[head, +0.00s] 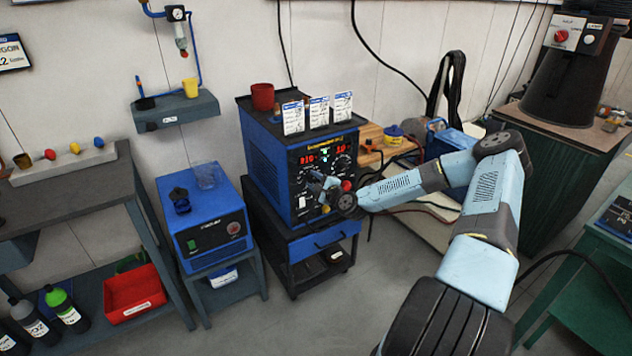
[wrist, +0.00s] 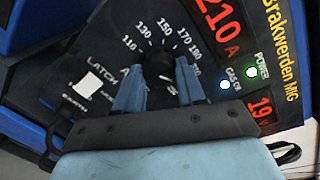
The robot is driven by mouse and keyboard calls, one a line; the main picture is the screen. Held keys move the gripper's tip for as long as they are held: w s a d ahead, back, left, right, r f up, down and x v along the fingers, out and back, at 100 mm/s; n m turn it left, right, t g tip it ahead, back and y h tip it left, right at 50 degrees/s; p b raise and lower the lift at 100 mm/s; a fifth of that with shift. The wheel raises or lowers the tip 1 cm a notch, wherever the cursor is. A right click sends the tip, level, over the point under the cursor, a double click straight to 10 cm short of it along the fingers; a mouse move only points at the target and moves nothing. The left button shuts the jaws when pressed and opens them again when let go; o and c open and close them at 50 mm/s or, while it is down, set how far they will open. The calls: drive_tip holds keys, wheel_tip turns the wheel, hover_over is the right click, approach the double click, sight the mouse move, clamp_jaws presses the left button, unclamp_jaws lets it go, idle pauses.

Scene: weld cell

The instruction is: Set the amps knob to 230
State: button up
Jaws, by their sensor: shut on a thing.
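The blue and black welder (head: 268,163) stands on a cart, its front panel facing my arm. In the wrist view, the dark amps knob (wrist: 159,62) sits between the two blue fingers of my gripper (wrist: 160,78), which is shut on it. The red amps display (wrist: 216,22) reads 210 A. In the head view my gripper (head: 326,187) is at the panel and covers part of it.
A white latch switch (wrist: 88,83) and lit gas and power lamps are near the knob. A red cup (head: 263,96) and several white cards stand on the welder. A blue unit (head: 208,217) stands left of the cart. Cables and a wooden bench lie to the right.

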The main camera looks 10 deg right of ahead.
drive_tip(key=shift+d+f+m, duration=0.1)
drive_tip(key=shift+f+m, duration=0.1)
drive_tip(key=shift+m, duration=1.3)
drive_tip(key=o, duration=1)
drive_tip(key=shift+r, duration=0.1)
drive_tip(key=shift+o, duration=0.2)
drive_tip(key=f+v, duration=0.1)
drive_tip(key=v, duration=1.2)
drive_tip(key=shift+s+d+r, duration=0.2)
drive_tip(key=shift+s+r, duration=0.1)
